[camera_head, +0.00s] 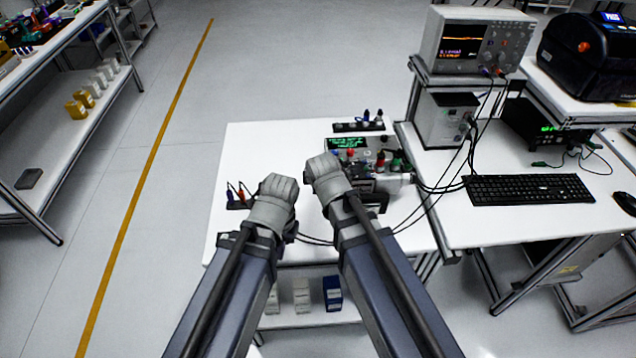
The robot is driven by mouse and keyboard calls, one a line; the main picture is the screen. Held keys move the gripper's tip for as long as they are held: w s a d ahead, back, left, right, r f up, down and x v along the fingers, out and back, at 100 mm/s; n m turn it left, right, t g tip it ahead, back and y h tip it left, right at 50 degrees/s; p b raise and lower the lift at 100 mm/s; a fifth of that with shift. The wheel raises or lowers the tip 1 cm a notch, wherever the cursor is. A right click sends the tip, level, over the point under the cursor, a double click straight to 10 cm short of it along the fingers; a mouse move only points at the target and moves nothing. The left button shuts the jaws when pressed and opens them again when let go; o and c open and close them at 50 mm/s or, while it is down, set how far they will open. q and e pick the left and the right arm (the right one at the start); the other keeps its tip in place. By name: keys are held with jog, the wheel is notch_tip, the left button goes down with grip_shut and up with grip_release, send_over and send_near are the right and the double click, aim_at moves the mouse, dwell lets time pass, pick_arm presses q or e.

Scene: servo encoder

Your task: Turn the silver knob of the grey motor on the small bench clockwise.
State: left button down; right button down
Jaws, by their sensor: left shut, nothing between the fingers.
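The small white bench (260,150) stands in the middle of the view. I cannot pick out the grey motor or its silver knob; my forearms and wrists cover the middle of the bench. My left gripper (279,187) is over the bench's left middle, shut and empty, beside a black rack (236,204) with red and blue leads. My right gripper (323,172) is close to its right, against the left side of the bench instrument in the picture; its fingers cannot be made out.
A grey instrument with a green display (346,142) and coloured terminals stands on the bench's right, cables running right. Behind it is a small black rack (358,127). The bench's back left is clear.

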jog(key=shift+s, duration=0.1)
jog(key=shift+c, duration=2.2)
grip_release()
jog(key=shift+r, duration=0.1)
jog(key=p+v, duration=0.6)
jog(key=v, duration=0.1)
jog(key=shift+r, duration=0.2)
jog(key=shift+s, duration=0.15)
